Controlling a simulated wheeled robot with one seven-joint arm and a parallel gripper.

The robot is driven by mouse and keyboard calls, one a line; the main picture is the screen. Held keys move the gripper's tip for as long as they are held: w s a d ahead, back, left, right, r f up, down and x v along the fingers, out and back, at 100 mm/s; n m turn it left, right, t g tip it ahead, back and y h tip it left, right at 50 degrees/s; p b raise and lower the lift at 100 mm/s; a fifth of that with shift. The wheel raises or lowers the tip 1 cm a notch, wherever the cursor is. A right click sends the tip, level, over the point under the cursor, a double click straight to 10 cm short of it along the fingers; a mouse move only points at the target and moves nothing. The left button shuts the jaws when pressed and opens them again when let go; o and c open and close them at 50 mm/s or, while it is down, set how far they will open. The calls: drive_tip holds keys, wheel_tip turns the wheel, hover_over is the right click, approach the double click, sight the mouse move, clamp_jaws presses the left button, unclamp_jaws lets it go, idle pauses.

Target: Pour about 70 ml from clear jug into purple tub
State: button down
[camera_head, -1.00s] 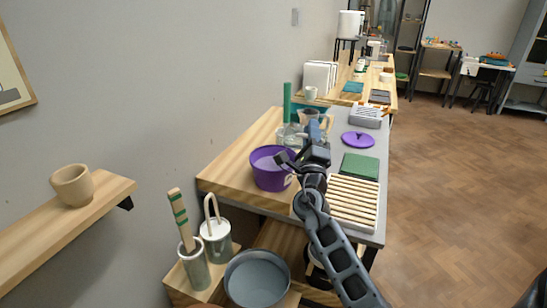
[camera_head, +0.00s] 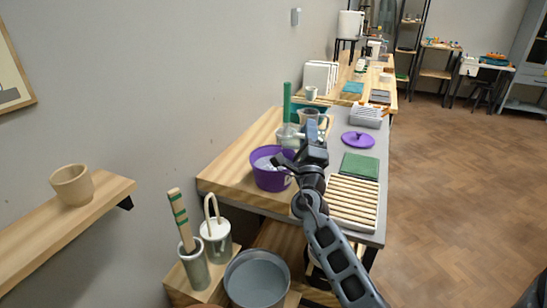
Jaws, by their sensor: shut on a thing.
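The purple tub (camera_head: 268,181) stands upright on the left wooden part of the near counter, with pale shapes showing inside its rim. My gripper (camera_head: 314,131) is to the right of the tub and beyond it. The clear jug (camera_head: 309,115) shows just past the gripper, with its handle on the right. My gripper is shut on the jug, but its body hides the contact and the jug's lower part. The jug looks about upright and is not over the tub. The liquid level in the jug cannot be made out.
A green-handled tool (camera_head: 287,101) stands behind the tub. Wooden counter (camera_head: 229,178) left of the tub is clear.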

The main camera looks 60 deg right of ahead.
drive_tip(key=shift+w+a+f+n+t, duration=0.1)
drive_tip(key=shift+w+a+n+t, duration=0.2)
drive_tip(key=shift+w+n, duration=0.2)
drive_tip(key=shift+w+a+f+n+t, duration=0.1)
drive_tip(key=shift+w+a+n+t, duration=0.1)
drive_tip(key=shift+w+n+t, duration=0.25)
idle(0.3)
drive_tip(key=shift+w+a+r+n+t+y, duration=0.15)
drive_tip(key=shift+n+t+y, duration=0.2)
drive_tip(key=shift+n, duration=0.3)
drive_tip(key=shift+s+d+m+g+h+p, duration=0.15)
drive_tip(key=shift+s+d+m+g+p, duration=0.55)
drive_tip(key=shift+m, duration=1)
drive_tip(key=shift+s+d+m+g+h+p, duration=0.2)
drive_tip(key=shift+s+m+g, duration=0.6)
drive_tip(key=shift+m+g, duration=0.75)
drive_tip(key=shift+s+d+m+g+h+p, duration=0.1)
drive_tip(key=shift+s+d+m+g+p, duration=0.55)
drive_tip(key=shift+m, duration=1.2)
drive_tip(key=shift+s+a, duration=0.1)
drive_tip(key=shift+a, duration=0.1)
